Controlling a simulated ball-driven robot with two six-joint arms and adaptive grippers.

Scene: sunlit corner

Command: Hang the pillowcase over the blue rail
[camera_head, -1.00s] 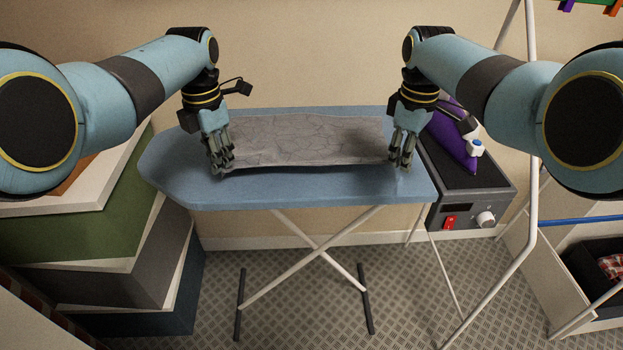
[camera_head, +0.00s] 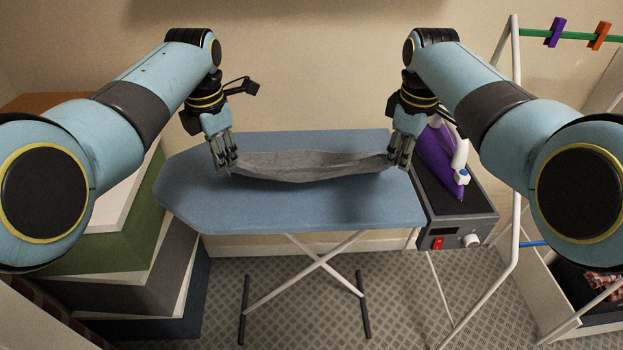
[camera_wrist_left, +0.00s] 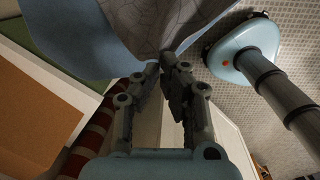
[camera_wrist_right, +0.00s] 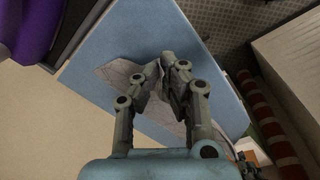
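The grey, crackle-patterned pillowcase (camera_head: 310,167) stretches between my two grippers above the blue ironing board (camera_head: 290,210), sagging slightly in the middle. My left gripper (camera_head: 226,165) is shut on its left end; the left wrist view shows the cloth (camera_wrist_left: 165,22) running to the fingertips (camera_wrist_left: 165,62). My right gripper (camera_head: 398,163) is shut on its right end; the cloth (camera_wrist_right: 120,73) also shows at its fingertips in the right wrist view. A short piece of the blue rail (camera_head: 533,244) shows low on the white drying rack (camera_head: 515,150) at the right; my right arm hides the rest.
A purple iron (camera_head: 440,165) stands on a dark grey station (camera_head: 458,230) right of the board. A green rail (camera_head: 590,36) with purple and orange pegs is high at the right. A stack of boxes (camera_head: 115,245) is at the left. A crate with checked cloth (camera_head: 600,285) sits low right.

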